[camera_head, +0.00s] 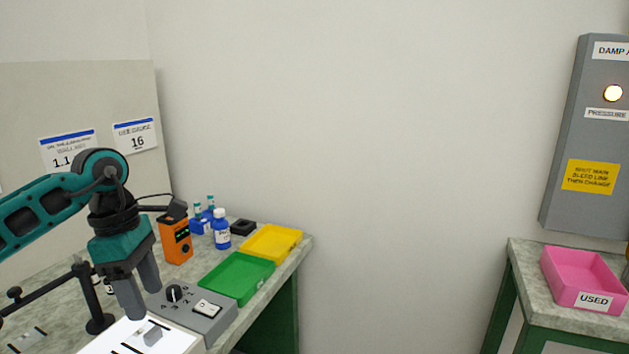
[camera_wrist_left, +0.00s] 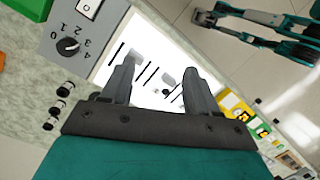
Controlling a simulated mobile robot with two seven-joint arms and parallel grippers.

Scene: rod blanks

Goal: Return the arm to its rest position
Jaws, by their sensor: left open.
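My left arm comes in from the left in the head view. Its gripper (camera_head: 144,302) points down, open, above a bright white lit panel (camera_head: 118,346) at the table's front. In the left wrist view the two fingers of the left gripper (camera_wrist_left: 161,70) stand apart with nothing held between them. The lit panel (camera_wrist_left: 150,40) lies beyond them, with dark lines and small grey pieces on it. A teal and dark arm, apparently my right one, crosses the top right of the wrist view; its gripper end (camera_wrist_left: 205,17) is too small to read.
A grey control box (camera_head: 192,310) with a knob adjoins the panel. Green (camera_head: 237,277) and yellow (camera_head: 271,242) trays, an orange meter (camera_head: 175,238) and a blue bottle (camera_head: 221,230) stand behind. A black stand (camera_head: 92,300) is left of the gripper. A pink tray (camera_head: 581,277) sits on another table at right.

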